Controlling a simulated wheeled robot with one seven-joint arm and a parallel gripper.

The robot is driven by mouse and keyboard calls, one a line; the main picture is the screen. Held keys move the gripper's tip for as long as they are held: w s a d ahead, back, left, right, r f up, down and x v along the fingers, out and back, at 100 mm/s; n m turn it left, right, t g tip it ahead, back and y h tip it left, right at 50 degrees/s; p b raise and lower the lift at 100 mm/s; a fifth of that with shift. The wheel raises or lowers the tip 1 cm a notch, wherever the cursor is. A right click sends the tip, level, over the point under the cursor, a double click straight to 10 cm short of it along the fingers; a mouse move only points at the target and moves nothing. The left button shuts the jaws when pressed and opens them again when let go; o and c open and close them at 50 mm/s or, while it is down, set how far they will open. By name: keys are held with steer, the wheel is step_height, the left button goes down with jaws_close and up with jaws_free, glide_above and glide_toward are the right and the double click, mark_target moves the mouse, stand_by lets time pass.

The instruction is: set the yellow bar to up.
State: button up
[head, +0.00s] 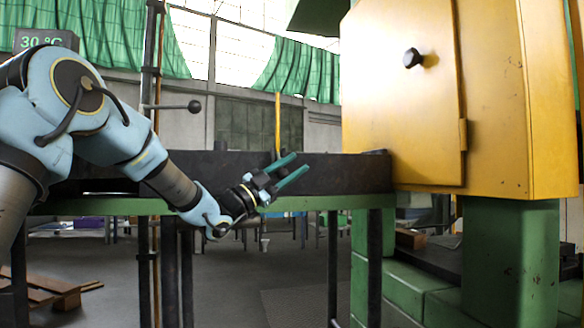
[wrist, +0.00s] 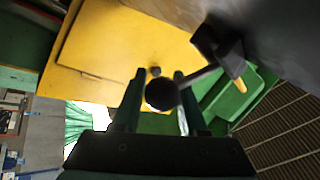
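The yellow bar (head: 277,121) is thin and stands upright behind the dark trough wall, just above my gripper in the head view. Its lower end is hidden near the wall top. My gripper (head: 300,163) has two teal fingers, spread apart and pointing right and up. In the wrist view, a black ball knob (wrist: 161,95) on a dark rod shows between the open fingers (wrist: 159,76). The rod runs to a dark block with a small yellow piece (wrist: 240,85), possibly the bar's end. I cannot tell whether the fingers touch the knob.
A yellow furnace cabinet (head: 400,110) with a black door knob (head: 412,58) stands on green supports at right. The dark trough wall (head: 340,173) runs behind my gripper. A dark lever with a ball end (head: 194,106) juts from a pole at left. A display (head: 45,41) reads 30 °C.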

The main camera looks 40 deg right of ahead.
steer(key=o, duration=0.4)
steer(key=shift+d+f, duration=0.15)
steer(key=shift+f, duration=0.25)
steer(key=shift+w, duration=0.1)
steer(key=shift+r, duration=0.1)
steer(key=r+p, duration=0.2)
steer(key=r, duration=0.8)
steer(key=shift+s+r, duration=0.1)
steer(key=shift+s, duration=0.1)
steer(key=shift+s, duration=0.15)
